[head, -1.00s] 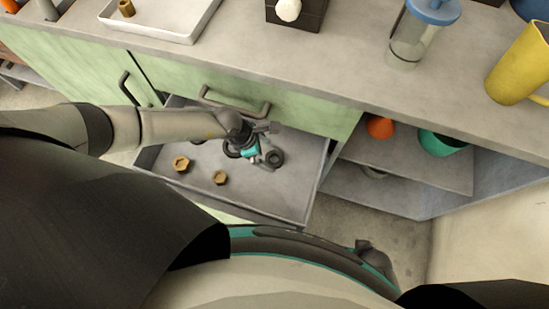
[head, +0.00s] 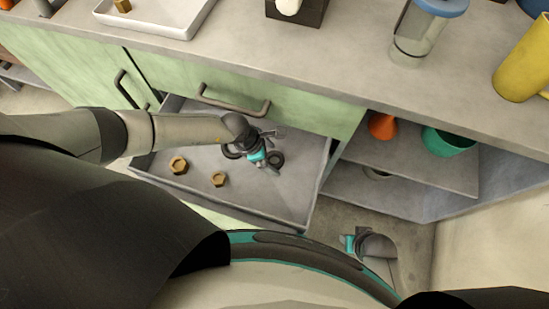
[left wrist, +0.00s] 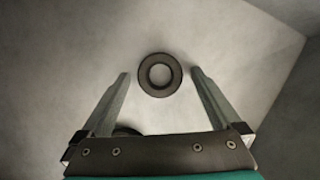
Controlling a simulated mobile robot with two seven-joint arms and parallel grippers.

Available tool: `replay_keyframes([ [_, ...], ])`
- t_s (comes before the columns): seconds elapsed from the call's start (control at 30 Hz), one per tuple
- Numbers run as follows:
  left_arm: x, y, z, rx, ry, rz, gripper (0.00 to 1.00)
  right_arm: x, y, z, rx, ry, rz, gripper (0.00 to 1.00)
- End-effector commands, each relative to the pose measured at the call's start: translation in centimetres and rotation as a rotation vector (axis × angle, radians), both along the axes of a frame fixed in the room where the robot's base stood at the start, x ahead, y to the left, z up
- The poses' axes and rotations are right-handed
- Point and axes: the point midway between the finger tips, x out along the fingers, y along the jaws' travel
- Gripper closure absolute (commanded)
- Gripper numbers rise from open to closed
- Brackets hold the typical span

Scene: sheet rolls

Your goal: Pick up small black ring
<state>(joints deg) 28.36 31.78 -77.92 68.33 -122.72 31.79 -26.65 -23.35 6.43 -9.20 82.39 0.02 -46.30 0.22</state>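The small black ring (head: 276,158) lies flat on the floor of the open drawer (head: 290,195). In the left wrist view the ring (left wrist: 160,75) is just beyond and between the fingertips, apart from both. My left gripper (left wrist: 158,80) is open and empty above the drawer; in the head view it (head: 268,162) comes down beside the ring. A larger dark ring (head: 232,151) lies to the left, partly hidden by the gripper. My right gripper (head: 347,243) shows at the lower right, outside the drawer, and its fingers are unclear.
Two brown hex nuts, one larger (head: 178,165) and one smaller (head: 218,179), lie in the drawer's left part. The counter (head: 330,70) with the drawer handle (head: 232,104) below it is behind. An open shelf (head: 405,165) holds an orange object (head: 382,126) and a green bowl (head: 447,141).

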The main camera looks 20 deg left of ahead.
Motion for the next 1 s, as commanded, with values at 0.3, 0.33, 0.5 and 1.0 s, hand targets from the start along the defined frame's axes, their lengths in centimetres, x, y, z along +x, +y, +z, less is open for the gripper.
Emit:
replay_keyframes([
  [0.3, 0.01, 0.03, 0.00, 0.000, 0.000, 0.000, 0.39, 0.04, 0.01, 0.00, 0.000, -0.001, -0.001, 0.50],
  [0.33, 0.01, 0.03, 0.01, 0.000, 0.000, 0.000, 0.43, 0.04, 0.00, 0.00, 0.000, -0.001, -0.001, 0.50],
  [0.5, 0.01, 0.04, 0.01, 0.000, 0.000, 0.000, 0.62, 0.04, 0.00, 0.00, 0.001, -0.002, -0.001, 0.50],
  [1.0, -0.03, 0.12, 0.08, 0.001, 0.000, 0.001, 0.82, 0.03, 0.02, 0.04, 0.001, -0.002, -0.001, 0.50],
])
